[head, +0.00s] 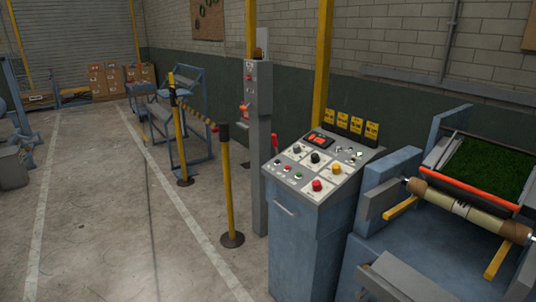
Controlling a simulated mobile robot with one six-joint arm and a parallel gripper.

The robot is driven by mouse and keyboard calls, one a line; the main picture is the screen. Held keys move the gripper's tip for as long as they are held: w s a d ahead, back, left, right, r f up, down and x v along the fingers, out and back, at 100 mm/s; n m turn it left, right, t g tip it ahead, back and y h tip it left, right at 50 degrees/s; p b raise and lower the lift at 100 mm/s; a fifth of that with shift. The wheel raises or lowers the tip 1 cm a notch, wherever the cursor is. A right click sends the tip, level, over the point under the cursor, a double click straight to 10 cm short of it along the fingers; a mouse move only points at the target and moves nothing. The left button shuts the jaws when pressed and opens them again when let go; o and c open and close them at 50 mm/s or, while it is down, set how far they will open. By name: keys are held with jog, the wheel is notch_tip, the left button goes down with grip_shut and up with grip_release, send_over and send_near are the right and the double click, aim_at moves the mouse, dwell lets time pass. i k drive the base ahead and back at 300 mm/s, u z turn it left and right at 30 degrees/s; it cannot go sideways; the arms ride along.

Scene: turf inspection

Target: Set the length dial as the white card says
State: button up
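A grey and blue control console (310,225) stands right of centre, with a sloped panel on top. The panel carries several knobs on pale plates: a grey knob (297,148), a black knob (315,158), a yellow knob (336,168) and a red knob (317,185). The labels are too small to read, so I cannot tell which knob is the length dial. I cannot make out a separate white card or its writing. A red and black unit (321,140) sits at the panel's upper edge. My gripper is not in view.
Several yellow tags (356,125) stand behind the panel. A blue machine with green turf (490,168) and a roll (465,210) is at right. A grey post (259,150) and a yellow barrier post (228,195) stand left of the console.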

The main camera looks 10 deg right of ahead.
aim_at(296, 147)
jog(key=u, duration=0.15)
jog(key=k, duration=0.7)
jog(key=u, duration=0.55)
jog(key=i, duration=0.85)
jog(key=u, duration=0.45)
jog(key=i, duration=1.65)
jog(key=u, duration=0.1)
